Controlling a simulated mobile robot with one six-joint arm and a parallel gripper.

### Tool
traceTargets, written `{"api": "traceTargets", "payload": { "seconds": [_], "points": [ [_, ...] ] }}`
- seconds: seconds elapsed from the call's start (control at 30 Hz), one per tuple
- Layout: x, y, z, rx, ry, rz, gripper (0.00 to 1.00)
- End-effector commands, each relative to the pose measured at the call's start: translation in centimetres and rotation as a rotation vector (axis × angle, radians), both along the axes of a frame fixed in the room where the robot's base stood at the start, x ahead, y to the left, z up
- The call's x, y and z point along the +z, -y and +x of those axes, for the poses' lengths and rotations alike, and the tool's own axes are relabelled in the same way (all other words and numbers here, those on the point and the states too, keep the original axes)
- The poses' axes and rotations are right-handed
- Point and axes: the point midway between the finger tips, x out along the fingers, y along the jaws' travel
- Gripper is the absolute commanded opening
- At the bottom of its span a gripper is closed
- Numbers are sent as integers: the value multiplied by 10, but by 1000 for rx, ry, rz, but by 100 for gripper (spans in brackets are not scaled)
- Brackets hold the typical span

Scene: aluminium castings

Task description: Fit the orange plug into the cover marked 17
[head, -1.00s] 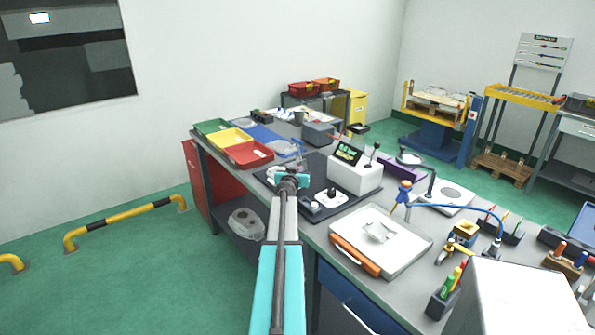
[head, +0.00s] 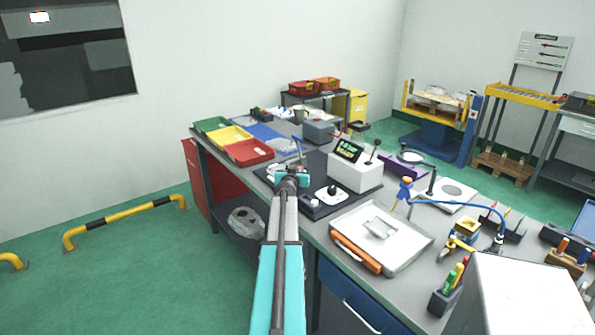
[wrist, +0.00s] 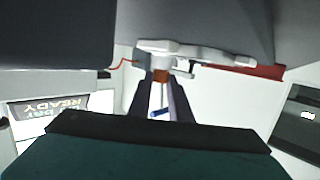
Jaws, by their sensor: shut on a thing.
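My gripper (wrist: 160,84) is shut on a small orange piece, the orange plug (wrist: 160,76), which shows between the fingertips in the wrist view. A pale grey metal casting (wrist: 205,52) lies just beyond the fingertips and plug; I cannot tell whether the plug touches it. No number is readable on it, so I cannot tell if it is the cover marked 17. In the head view my gripper (head: 290,172) is over the dark mat (head: 318,160), and its wrist hides the plug and most of what lies there.
A white tester box (head: 355,172) with a lit screen stands right of my gripper. Green, yellow and red trays (head: 249,152) lie behind to the left. A yellow-black rail (head: 125,219) crosses the floor at left.

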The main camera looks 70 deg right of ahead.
Motion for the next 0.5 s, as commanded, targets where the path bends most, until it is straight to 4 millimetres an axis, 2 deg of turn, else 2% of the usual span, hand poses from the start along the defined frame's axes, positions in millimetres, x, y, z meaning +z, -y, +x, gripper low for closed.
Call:
{"api": "traceTargets", "payload": {
  "seconds": [0.17, 0.2, 0.3, 0.5],
  "points": [
    [-3, 0, 0, 0, 0, 0, 0],
    [-2, 0, 0, 0, 0, 0, 23],
    [-2, 0, 0, 0, 0, 0, 40],
    [-2, 0, 0, 0, 0, 0, 40]
  ]
}}
